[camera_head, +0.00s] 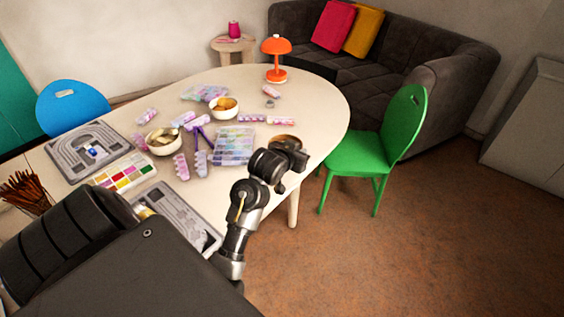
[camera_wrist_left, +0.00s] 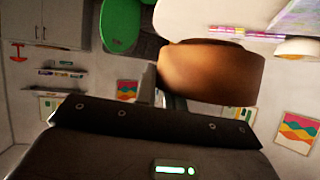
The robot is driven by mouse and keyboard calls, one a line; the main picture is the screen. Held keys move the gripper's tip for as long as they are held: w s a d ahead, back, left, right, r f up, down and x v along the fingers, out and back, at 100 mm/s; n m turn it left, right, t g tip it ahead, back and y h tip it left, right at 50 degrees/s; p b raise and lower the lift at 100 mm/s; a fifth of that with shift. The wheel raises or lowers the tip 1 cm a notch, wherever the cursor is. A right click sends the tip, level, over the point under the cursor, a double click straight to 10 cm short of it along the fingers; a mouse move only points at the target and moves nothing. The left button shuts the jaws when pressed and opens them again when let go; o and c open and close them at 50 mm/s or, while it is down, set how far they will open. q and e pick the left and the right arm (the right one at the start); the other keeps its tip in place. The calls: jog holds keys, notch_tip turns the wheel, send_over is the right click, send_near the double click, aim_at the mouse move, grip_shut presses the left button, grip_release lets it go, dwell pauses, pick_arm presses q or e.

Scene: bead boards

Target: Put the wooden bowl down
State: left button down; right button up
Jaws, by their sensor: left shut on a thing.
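The wooden bowl (camera_head: 286,138) shows as a brown rim just behind my left gripper (camera_head: 291,152), at the right edge of the pale table (camera_head: 323,115). My left gripper is shut on the bowl and hides much of it in the head view. In the left wrist view the brown bowl (camera_wrist_left: 210,72) fills the space in front of the gripper. I cannot tell whether the bowl touches the table. My right gripper is not in view.
Left of the bowl are a bead organiser (camera_head: 234,146), two pale bowls (camera_head: 224,108) (camera_head: 162,142) and several bead tubes. An orange lamp (camera_head: 276,60) stands at the back. A green chair (camera_head: 372,150) is to the right. The table's right end looks clear.

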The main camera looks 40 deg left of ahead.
pick_arm(q)
jog(key=f, duration=0.1)
jog(key=s+a+f, duration=0.1)
jog(key=shift+s+a+f, duration=0.15)
jog(key=shift+a+f, duration=0.15)
jog(key=shift+f, duration=0.05)
jog(key=w+a+f, duration=0.2)
jog(key=w+f, duration=0.1)
jog(key=w+a+f, duration=0.3)
jog(key=w, duration=0.1)
jog(key=w+a+f, duration=0.2)
jog(key=w+f, duration=0.1)
jog(key=w, duration=0.1)
jog(key=shift+w+a+f+p, duration=0.15)
jog(key=shift+a+f+p, duration=0.05)
jog(key=shift+a+p, duration=0.15)
jog(key=shift+w+a+f, duration=0.1)
jog(key=shift+a+f, duration=0.05)
jog(key=shift+f, duration=0.35)
notch_tip(320, 180, down, 2)
jog(key=shift+f+p, duration=0.1)
jog(key=shift+p, duration=0.2)
jog(key=shift+f, duration=0.2)
